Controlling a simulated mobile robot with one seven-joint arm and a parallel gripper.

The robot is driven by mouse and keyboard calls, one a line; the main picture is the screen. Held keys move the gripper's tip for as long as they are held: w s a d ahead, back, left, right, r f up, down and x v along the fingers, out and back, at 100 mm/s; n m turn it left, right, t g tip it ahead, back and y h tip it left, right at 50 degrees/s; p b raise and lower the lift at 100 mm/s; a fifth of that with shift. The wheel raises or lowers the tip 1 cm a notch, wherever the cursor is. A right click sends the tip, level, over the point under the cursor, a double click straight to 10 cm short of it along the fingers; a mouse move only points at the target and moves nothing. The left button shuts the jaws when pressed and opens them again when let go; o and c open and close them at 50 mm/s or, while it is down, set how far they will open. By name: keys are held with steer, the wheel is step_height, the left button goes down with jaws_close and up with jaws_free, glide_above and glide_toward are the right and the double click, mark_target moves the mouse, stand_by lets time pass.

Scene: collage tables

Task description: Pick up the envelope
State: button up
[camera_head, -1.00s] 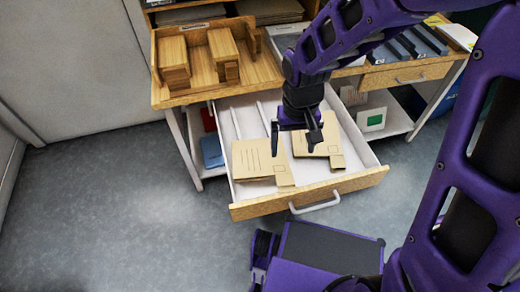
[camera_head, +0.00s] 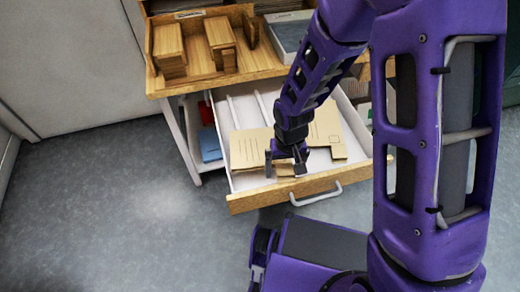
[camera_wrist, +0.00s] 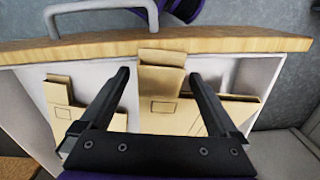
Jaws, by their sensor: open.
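Tan envelopes lie in an open drawer. In the head view, one group (camera_head: 248,148) is on the left and another envelope (camera_head: 326,128) is on the right. My gripper (camera_head: 285,168) is over the left group's front edge and partly hides it. In the wrist view, my gripper (camera_wrist: 159,76) is open, with a finger on each side of the middle envelope (camera_wrist: 162,88) and its upper end. Gaps show at both sides of that end. Another envelope (camera_wrist: 62,112) lies to the left, and one (camera_wrist: 238,108) is partly visible to the right. I cannot tell the fingertips' exact height.
The drawer's wooden front (camera_head: 248,201) has a grey handle (camera_head: 316,196) and stands close to my gripper. White dividers (camera_head: 234,112) run inside the drawer. A wooden tray (camera_head: 200,72) with blocks sits on the desk above. A blue item (camera_head: 209,146) is on the shelf left of the drawer.

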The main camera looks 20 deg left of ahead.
steer(key=shift+f, duration=0.6)
jaws_close()
steer(key=shift+r, duration=0.2)
